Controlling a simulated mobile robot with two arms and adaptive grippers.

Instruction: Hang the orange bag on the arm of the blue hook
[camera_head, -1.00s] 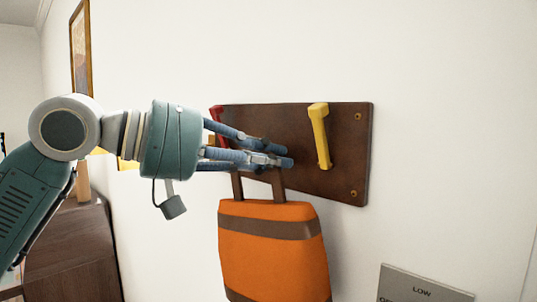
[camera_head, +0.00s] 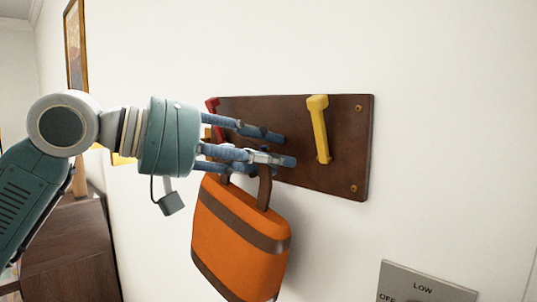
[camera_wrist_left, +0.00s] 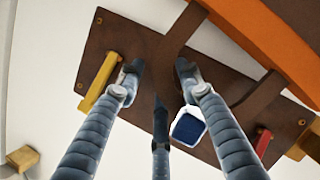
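The orange bag (camera_head: 232,238) hangs tilted below my left gripper (camera_head: 288,150), in front of the wall. Its brown handle (camera_head: 265,188) rises to the fingers. In the left wrist view the bag (camera_wrist_left: 262,42) is at the upper right, and its handle (camera_wrist_left: 262,92) loops beside the right-hand finger. The left gripper's fingers are spread apart there, so it is open. The blue hook (camera_wrist_left: 188,127) shows between the fingers in that view; in the head view they hide it. I cannot tell whether the handle rests on the hook or on a finger. My right gripper is not in view.
The dark brown board (camera_head: 345,150) on the white wall carries a yellow hook (camera_head: 318,128) at right and a red hook (camera_head: 212,105) at left. A grey switch plate (camera_head: 425,285) is at lower right. A dark wooden cabinet (camera_head: 70,250) stands at lower left.

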